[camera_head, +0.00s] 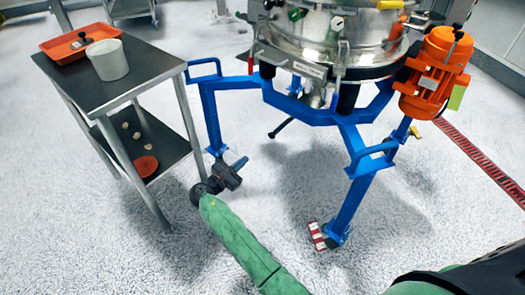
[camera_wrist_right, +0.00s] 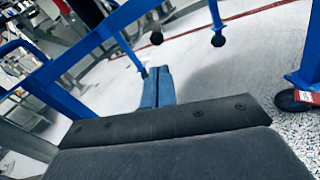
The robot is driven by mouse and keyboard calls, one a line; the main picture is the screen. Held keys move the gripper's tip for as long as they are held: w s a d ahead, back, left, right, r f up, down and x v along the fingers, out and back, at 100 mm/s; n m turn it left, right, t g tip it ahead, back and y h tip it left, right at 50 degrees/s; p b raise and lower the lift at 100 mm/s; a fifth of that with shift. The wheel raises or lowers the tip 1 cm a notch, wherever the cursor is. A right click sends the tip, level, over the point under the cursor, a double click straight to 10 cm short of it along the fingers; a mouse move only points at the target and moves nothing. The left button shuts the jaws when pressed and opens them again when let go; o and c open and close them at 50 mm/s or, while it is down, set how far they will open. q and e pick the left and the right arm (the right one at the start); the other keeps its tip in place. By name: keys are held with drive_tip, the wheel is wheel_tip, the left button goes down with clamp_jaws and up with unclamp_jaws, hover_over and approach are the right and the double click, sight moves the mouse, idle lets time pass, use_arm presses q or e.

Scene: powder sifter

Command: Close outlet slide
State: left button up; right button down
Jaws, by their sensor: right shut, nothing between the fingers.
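The steel sifter (camera_head: 335,45) stands on a blue frame (camera_head: 318,112) in the head view. Below its drum a small steel outlet (camera_head: 316,94) shows between the legs. A dark rod with a black end (camera_head: 281,128) sticks out low and to the left; I cannot tell for sure whether it is the slide's handle. My right gripper (camera_head: 241,163) is shut and empty, beside the lower end of the left blue leg, left of and below the rod. In the right wrist view its closed fingers (camera_wrist_right: 157,87) point at the floor near blue frame bars. My left gripper is not in view.
A dark-topped table (camera_head: 150,68) at left holds an orange tray (camera_head: 62,52) and a white container (camera_head: 108,60). An orange motor (camera_head: 434,72) hangs on the sifter's right. A blue leg with a red-white foot (camera_head: 317,237) stands right of my arm. Floor between is clear.

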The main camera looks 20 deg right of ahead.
drive_tip(key=n, duration=0.2)
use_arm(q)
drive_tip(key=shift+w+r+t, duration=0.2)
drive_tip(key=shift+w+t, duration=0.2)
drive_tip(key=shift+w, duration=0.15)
use_arm(e)
drive_tip(key=n, duration=0.1)
approach(285, 124)
drive_tip(key=v, duration=0.2)
drive_tip(key=shift+s+a+f, duration=0.2)
drive_tip(key=shift+w+d, duration=0.1)
drive_tip(key=shift+d, duration=0.05)
drive_tip(key=p+x, duration=0.2)
drive_tip(key=x, duration=0.9)
drive_tip(key=shift+w+d+r, duration=0.1)
drive_tip(key=shift+w, duration=0.1)
drive_tip(key=shift+w+d, duration=0.2)
drive_tip(key=shift+d, duration=0.1)
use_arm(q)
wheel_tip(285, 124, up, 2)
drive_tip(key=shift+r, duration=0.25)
use_arm(e)
drive_tip(key=shift+d+r, duration=0.15)
